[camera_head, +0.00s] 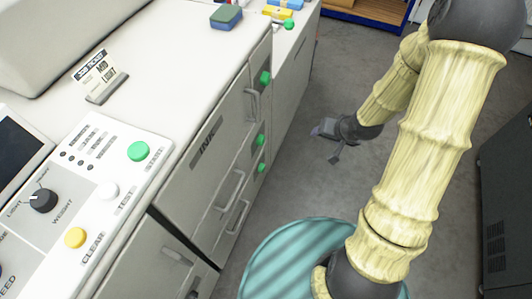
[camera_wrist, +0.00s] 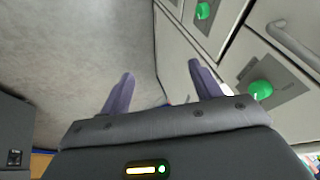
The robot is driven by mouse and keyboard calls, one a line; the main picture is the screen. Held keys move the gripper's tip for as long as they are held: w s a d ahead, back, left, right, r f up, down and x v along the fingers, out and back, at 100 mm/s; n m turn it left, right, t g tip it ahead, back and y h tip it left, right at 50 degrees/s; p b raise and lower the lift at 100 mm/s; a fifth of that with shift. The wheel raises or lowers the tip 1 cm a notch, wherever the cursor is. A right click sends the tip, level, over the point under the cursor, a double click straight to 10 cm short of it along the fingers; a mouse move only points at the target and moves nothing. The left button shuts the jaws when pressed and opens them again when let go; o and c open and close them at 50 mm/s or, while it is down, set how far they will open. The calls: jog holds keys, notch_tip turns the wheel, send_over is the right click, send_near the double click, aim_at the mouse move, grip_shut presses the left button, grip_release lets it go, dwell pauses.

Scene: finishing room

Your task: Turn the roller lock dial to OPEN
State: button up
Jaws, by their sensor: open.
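No dial marked as the roller lock, and no OPEN mark, can be made out. Green round knobs sit on the grey cabinet front, one near the top (camera_head: 265,78) and two lower, (camera_head: 260,140) and (camera_head: 262,167). In the wrist view, green knobs show at the top (camera_wrist: 203,10) and at the right (camera_wrist: 261,94). My gripper (camera_head: 325,146) hangs over the floor to the right of the cabinet, apart from it. In the wrist view its two purple-grey fingers (camera_wrist: 161,70) are spread with nothing between them.
A control panel (camera_head: 98,184) at the left has a black WEIGHT dial (camera_head: 43,200) and coloured buttons. Bar handles (camera_head: 229,190) stick out from the cabinet. A teal striped round thing (camera_head: 290,262) stands low in front. Grey floor (camera_head: 335,70) is open around my gripper.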

aim_at(263, 142)
jog(key=w+a+f+m+t+y+b, duration=0.1)
jog(key=a+f+m+t+y+b, duration=0.1)
jog(key=f+b, duration=0.5)
jog(key=w+a+f+m+t+y+b, duration=0.1)
jog(key=a+f+m+t+y+b, duration=0.1)
jog(key=f+b, duration=0.5)
jog(key=w+a+f+m+t+y+b, duration=0.1)
jog(key=f+m+y+b, duration=0.3)
jog(key=f, duration=0.7)
jog(key=a+t+y+b, duration=0.1)
jog(key=y+b, duration=0.1)
jog(key=shift+a+b, duration=0.15)
jog(key=shift+b, duration=0.25)
jog(key=shift+f, duration=0.1)
jog(key=shift+a, duration=0.1)
jog(key=b+x, duration=0.3)
jog(key=x, duration=1.4)
jog(key=shift+w, duration=0.1)
